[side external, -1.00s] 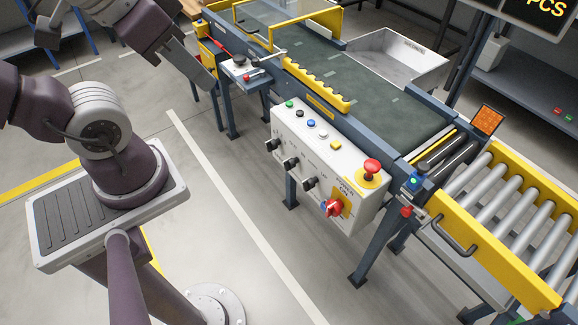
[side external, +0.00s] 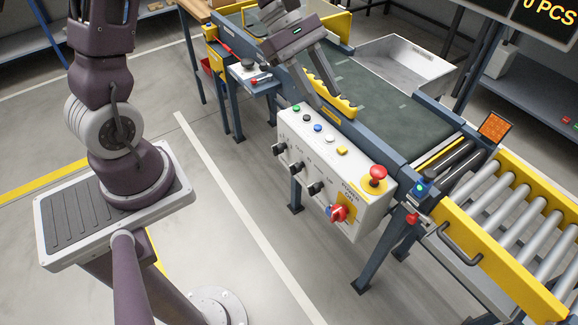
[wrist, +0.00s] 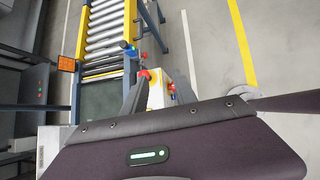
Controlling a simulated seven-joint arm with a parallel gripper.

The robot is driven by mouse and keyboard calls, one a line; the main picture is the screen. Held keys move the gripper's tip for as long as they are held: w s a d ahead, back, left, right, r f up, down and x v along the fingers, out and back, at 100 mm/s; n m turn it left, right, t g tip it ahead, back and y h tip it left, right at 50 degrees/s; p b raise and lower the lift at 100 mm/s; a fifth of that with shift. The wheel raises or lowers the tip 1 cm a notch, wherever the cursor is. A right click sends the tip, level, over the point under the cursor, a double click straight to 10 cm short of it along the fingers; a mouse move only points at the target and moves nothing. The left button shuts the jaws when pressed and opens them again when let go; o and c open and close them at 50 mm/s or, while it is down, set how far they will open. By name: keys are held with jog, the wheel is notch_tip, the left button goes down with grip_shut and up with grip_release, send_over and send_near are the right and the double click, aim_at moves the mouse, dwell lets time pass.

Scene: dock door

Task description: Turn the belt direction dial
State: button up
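The white control box (side external: 325,175) hangs on the near side of the conveyor. Its sloped front has several black knobs, among them an upper one (side external: 280,148), a middle one (side external: 297,168) and a lower one (side external: 316,188). Their labels are too small to read, so I cannot tell which is the belt direction dial. My gripper (side external: 327,98) is above and behind the box, over the belt edge, fingers pointing down and touching no knob. In the wrist view the box (wrist: 156,92) is partly hidden behind the fingers.
A red mushroom button (side external: 378,173) stands up from the box top, and a red rotary switch (side external: 339,213) is on its front. A yellow scalloped rail (side external: 330,88) runs behind the box. The floor in front of the box is clear.

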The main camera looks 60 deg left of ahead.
jog(key=w+a+f+n+t, duration=0.1)
jog(key=w+a+f+n, duration=0.2)
jog(key=a+f+n, duration=0.35)
jog(key=n+t, duration=0.1)
jog(key=n, duration=0.6)
send_over(297, 168)
notch_tip(297, 168, down, 16)
jog(key=s+a+f+n+y, duration=0.2)
jog(key=s+a+f+n, duration=0.25)
jog(key=f, duration=0.45)
jog(key=shift+n+t, duration=0.3)
jog(key=x, duration=0.6)
jog(key=shift+w+a+f, duration=0.1)
jog(key=shift+w+f, duration=0.1)
jog(key=shift+f, duration=0.2)
grip_shut()
